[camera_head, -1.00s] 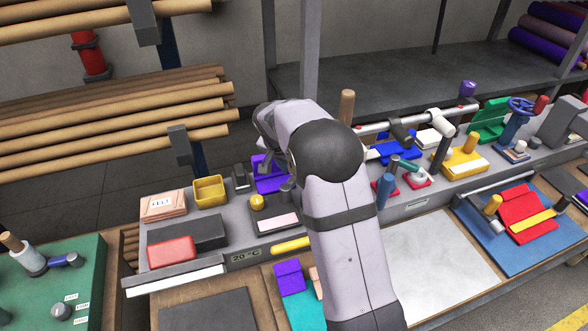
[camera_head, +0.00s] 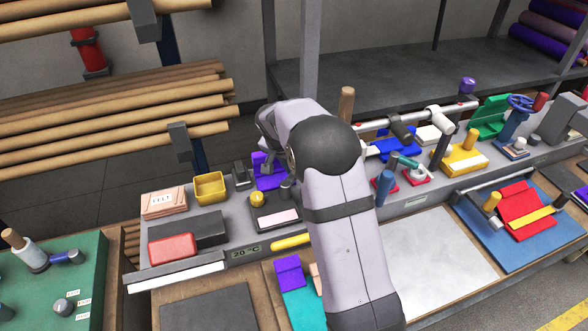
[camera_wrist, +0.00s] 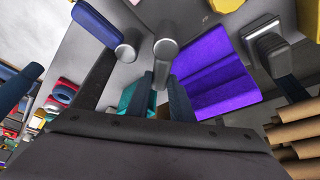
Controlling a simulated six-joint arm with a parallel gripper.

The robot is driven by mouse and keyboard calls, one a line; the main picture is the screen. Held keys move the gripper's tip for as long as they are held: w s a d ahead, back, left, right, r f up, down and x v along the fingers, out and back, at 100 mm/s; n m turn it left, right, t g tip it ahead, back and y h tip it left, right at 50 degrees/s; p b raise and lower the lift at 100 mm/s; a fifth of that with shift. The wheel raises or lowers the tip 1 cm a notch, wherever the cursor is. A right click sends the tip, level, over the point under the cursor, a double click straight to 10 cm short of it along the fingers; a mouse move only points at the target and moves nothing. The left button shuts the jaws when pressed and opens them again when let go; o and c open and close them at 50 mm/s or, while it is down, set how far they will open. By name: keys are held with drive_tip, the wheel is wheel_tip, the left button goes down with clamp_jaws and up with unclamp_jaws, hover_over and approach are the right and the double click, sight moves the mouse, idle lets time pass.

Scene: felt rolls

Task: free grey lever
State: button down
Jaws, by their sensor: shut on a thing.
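In the wrist view the two dark fingers of my gripper (camera_wrist: 162,98) are shut around the lower part of a grey lever (camera_wrist: 165,52), whose rounded head stands out beyond the fingertips. A purple folded piece (camera_wrist: 212,78) lies just right of the fingers. In the head view my gripper (camera_head: 266,166) is at the purple piece (camera_head: 262,181) on the grey bench; my arm hides much of this spot, and the lever cannot be made out there.
A second grey post (camera_wrist: 126,50) stands close left of the lever. A dark block with a pale top (camera_wrist: 272,44) is to the right. The yellow box (camera_head: 210,188) and yellow knob (camera_head: 257,199) sit nearby. Pipes, blue and yellow fixtures crowd the bench right of my arm.

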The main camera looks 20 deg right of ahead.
drive_tip(key=shift+w+a+n+t+y+b, duration=0.15)
drive_tip(key=shift+w+a+n+y+b, duration=0.05)
drive_tip(key=shift+n, duration=0.4)
drive_tip(key=shift+w+a+n+t+y+b, duration=0.15)
drive_tip(key=shift+n+y+b, duration=0.05)
drive_tip(key=shift+n, duration=0.4)
drive_tip(key=n, duration=0.1)
drive_tip(key=a+n, duration=0.1)
drive_tip(key=shift+w+r+n+t+y, duration=0.1)
drive_tip(key=shift+w+n+t+y, duration=0.2)
drive_tip(key=shift+y, duration=0.1)
drive_tip(key=shift+w+a+n+y+p, duration=0.15)
drive_tip(key=shift+a+n+y, duration=0.35)
drive_tip(key=shift+n, duration=0.75)
drive_tip(key=shift+w+a+n+y+p, duration=0.15)
drive_tip(key=shift+a+n+y, duration=0.3)
drive_tip(key=shift+n, duration=0.8)
drive_tip(key=shift+s+a, duration=0.1)
drive_tip(key=c, duration=1.6)
unclamp_jaws()
drive_tip(key=shift+o, duration=0.2)
drive_tip(key=b+v, duration=0.2)
drive_tip(key=v, duration=0.5)
drive_tip(key=shift+b, duration=0.35)
drive_tip(key=shift+s+r, duration=0.15)
drive_tip(key=shift+s, duration=0.05)
